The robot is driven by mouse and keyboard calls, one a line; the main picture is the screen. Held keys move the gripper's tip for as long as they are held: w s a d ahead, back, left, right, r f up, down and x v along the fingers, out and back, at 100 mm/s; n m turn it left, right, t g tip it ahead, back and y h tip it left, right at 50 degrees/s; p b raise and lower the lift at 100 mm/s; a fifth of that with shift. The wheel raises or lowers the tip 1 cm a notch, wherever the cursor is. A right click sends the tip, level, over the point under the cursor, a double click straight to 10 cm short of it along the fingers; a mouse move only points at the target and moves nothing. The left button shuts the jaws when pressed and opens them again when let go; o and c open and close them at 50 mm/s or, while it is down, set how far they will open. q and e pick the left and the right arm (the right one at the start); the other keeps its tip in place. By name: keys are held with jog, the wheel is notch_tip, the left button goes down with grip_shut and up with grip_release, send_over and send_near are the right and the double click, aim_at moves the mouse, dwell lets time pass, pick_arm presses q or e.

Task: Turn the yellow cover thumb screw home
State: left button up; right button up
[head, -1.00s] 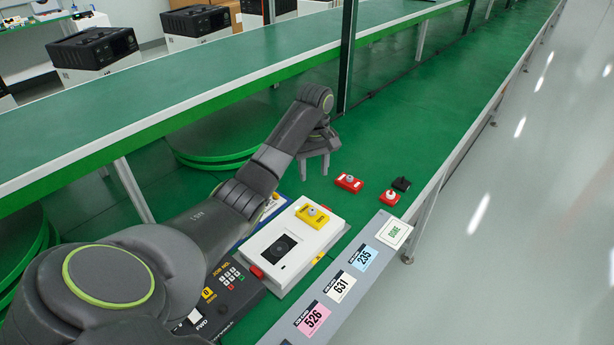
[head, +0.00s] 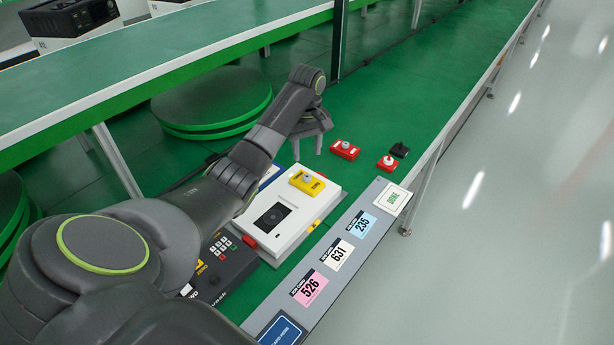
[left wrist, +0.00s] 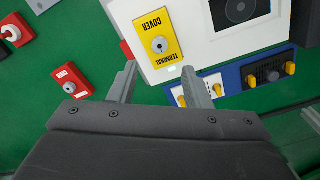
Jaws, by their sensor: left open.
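The yellow terminal cover (head: 307,182) lies on the top of a white box (head: 270,243), near its far end. Its grey thumb screw (head: 307,175) stands up from it. My left gripper (head: 308,157) is open and empty, pointing down beyond the cover. In the left wrist view its two fingers (left wrist: 160,70) are spread below the screw in the picture, apart from it. My right gripper is out of view.
Two red blocks with knobs, one (head: 345,150) beyond the cover and one (head: 387,163) by the edge, sit near a black piece (head: 399,151). A blue-framed panel with yellow knobs (left wrist: 290,68) adjoins the box. Cards line the grey front strip (head: 335,280).

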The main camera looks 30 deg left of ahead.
aim_at(307, 177)
pick_arm(q)
notch_tip(307, 177, down, 8)
jog(key=shift+r, duration=0.25)
jog(key=shift+f, duration=0.5)
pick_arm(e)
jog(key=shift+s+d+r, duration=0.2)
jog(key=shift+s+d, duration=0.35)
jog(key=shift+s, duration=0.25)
pick_arm(q)
grip_shut()
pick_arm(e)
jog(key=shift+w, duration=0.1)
pick_arm(q)
jog(key=shift+p, duration=0.3)
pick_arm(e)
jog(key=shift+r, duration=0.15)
